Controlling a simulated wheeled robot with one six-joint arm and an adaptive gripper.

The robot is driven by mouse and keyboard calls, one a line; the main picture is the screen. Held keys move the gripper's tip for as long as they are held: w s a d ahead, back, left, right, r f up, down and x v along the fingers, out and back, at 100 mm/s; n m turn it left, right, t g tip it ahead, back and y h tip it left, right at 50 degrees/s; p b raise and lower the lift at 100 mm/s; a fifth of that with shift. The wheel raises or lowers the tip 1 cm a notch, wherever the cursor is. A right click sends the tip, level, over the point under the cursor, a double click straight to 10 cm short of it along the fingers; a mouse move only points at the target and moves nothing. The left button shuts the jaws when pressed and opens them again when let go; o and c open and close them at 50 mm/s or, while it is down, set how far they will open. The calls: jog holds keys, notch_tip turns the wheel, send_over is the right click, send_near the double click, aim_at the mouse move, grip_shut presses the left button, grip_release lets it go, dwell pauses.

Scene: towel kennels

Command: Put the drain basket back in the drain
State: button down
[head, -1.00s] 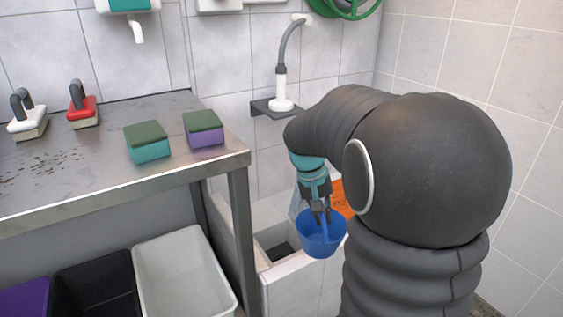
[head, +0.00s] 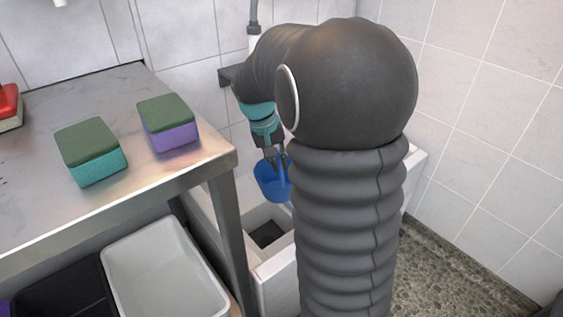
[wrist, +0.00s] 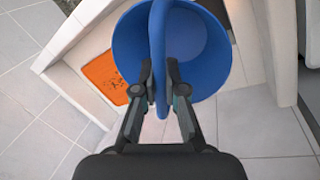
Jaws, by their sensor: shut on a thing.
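The blue drain basket (head: 270,181) hangs in the air below my gripper (head: 272,156) in the head view. In the wrist view, my gripper (wrist: 159,78) is shut on the upright handle of the drain basket (wrist: 205,45), and its inside looks empty. The drain (head: 267,234) is a dark square opening in a pale recess of the low tiled trough. It lies below the basket, slightly nearer to the camera, with a clear gap between them. In the wrist view I cannot make out the drain.
A steel table (head: 120,190) with two sponges (head: 92,152) stands left of the trough. A grey bin (head: 165,275) is under it. An orange marked item (wrist: 106,78) lies in the trough. The trough's pale rim (head: 275,262) edges the drain recess.

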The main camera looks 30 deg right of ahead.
jog(key=shift+w+a+f, duration=0.6)
jog(key=shift+w+f, duration=0.75)
jog(key=shift+w, duration=1.95)
notch_tip(320, 180, down, 29)
jog(key=b, duration=1.5)
jog(key=shift+w, duration=0.15)
jog(key=c, duration=0.7)
grip_release()
jog(key=shift+r, duration=0.15)
notch_tip(320, 180, up, 16)
jog(key=p, duration=1)
jog(key=shift+p, duration=0.35)
